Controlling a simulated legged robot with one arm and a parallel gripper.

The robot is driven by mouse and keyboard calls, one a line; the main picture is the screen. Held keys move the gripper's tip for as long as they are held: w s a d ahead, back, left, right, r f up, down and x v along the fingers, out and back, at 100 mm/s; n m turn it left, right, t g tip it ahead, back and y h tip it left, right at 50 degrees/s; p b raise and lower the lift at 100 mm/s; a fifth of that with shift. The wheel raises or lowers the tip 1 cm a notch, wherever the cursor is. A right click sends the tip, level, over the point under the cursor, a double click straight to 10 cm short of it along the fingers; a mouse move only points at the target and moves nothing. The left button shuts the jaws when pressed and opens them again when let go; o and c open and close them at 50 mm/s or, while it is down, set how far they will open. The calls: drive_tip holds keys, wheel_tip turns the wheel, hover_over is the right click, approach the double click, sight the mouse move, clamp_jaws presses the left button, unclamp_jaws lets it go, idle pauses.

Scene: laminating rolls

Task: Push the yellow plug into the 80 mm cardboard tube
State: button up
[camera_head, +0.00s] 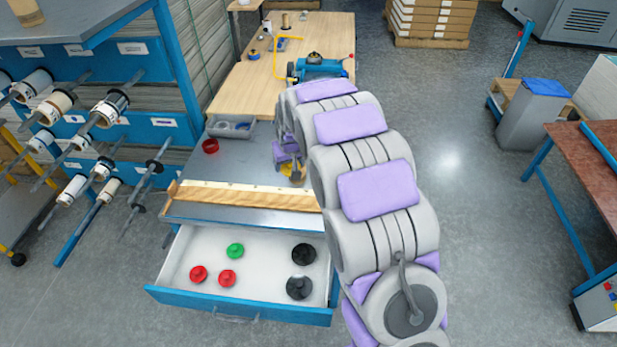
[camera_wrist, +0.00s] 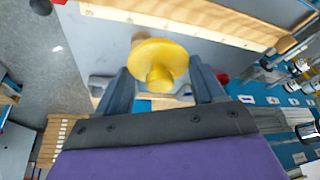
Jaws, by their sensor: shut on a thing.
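The yellow plug (camera_wrist: 160,62), a round flange with a smaller knob, sits between the two fingers of my gripper (camera_wrist: 164,82) in the wrist view. The gripper is shut on it. In the head view my gripper (camera_head: 289,160) is low over the grey bench top, and a bit of yellow shows beside it. A tan, rounded piece (camera_wrist: 138,39) shows just behind the plug's flange and may be the cardboard tube; the plug hides most of it. I cannot tell whether plug and tube touch. My arm hides part of this area in the head view.
A wooden strip (camera_head: 250,195) runs along the bench's front edge. Below it an open drawer (camera_head: 180,262) holds red, green and black plugs. A red ring (camera_head: 210,146) and grey tray (camera_head: 222,131) are left of the gripper. Racked rolls (camera_head: 108,107) stand at left.

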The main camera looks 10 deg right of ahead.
drive_tip(key=w+a+f, duration=0.2)
drive_tip(key=w+a, duration=0.1)
drive_tip(key=w, duration=0.4)
drive_tip(key=shift+w+d+f+n+b, duration=1.25)
drive_tip(key=shift+w+d+f, duration=1.2)
drive_tip(key=shift+w+d, duration=2)
wheel_tip(320, 180, down, 8)
drive_tip(key=a+b, duration=0.1)
drive_tip(key=b, duration=0.2)
drive_tip(key=shift+w+a+y+b, duration=0.25)
drive_tip(key=shift+y+b, duration=0.05)
drive_tip(key=shift+b, duration=0.1)
drive_tip(key=shift+a+f+m, duration=0.1)
drive_tip(key=shift+f+m, duration=0.15)
drive_tip(key=shift+f, duration=0.15)
drive_tip(key=shift+c, duration=0.5)
